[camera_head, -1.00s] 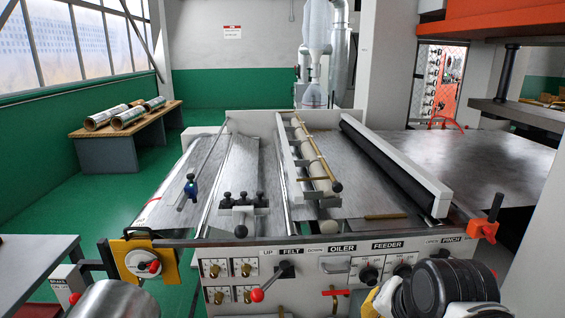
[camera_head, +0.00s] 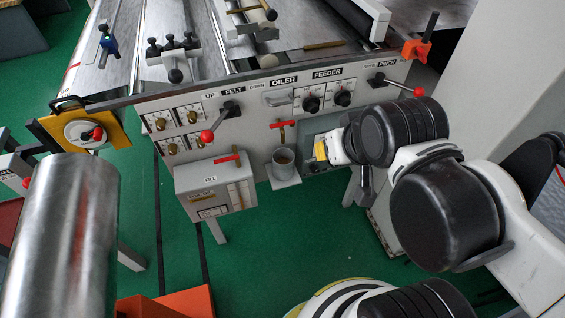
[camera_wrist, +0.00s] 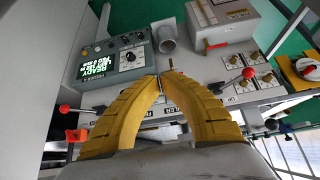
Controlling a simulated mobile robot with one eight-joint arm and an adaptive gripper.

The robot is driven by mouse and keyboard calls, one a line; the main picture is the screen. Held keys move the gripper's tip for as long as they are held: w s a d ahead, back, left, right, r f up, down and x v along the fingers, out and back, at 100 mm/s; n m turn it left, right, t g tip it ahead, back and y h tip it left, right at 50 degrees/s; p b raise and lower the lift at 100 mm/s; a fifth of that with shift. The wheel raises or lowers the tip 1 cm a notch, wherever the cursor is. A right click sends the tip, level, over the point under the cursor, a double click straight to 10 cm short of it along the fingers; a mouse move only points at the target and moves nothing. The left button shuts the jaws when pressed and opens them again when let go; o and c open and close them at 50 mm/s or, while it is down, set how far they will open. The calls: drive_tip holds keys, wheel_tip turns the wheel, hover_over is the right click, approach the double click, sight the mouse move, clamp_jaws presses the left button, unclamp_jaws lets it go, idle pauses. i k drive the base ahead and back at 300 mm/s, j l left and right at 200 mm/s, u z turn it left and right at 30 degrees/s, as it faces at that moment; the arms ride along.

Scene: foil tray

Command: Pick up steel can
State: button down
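The steel can (camera_head: 283,160) is a small grey open-topped cup. It stands upright on a small shelf under a red-handled tap on the machine's front panel, in the middle of the head view. In the wrist view the can (camera_wrist: 168,42) shows above the fingertips, apart from them. My gripper (camera_head: 323,150) is to the right of the can in the head view, and no contact shows. In the wrist view the yellow fingers of my gripper (camera_wrist: 161,77) curve together and their tips meet, with nothing seen between them.
The red-handled tap (camera_head: 282,125) hangs just above the can. A grey box (camera_head: 216,187) stands left of it, and a control box (camera_wrist: 120,58) with a lit screen is on the other side. A large shiny cylinder (camera_head: 62,235) fills the lower left. Green floor lies below.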

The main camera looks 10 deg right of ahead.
sight(282, 158)
drive_tip(key=k+u, duration=0.15)
drive_tip(key=k, duration=0.75)
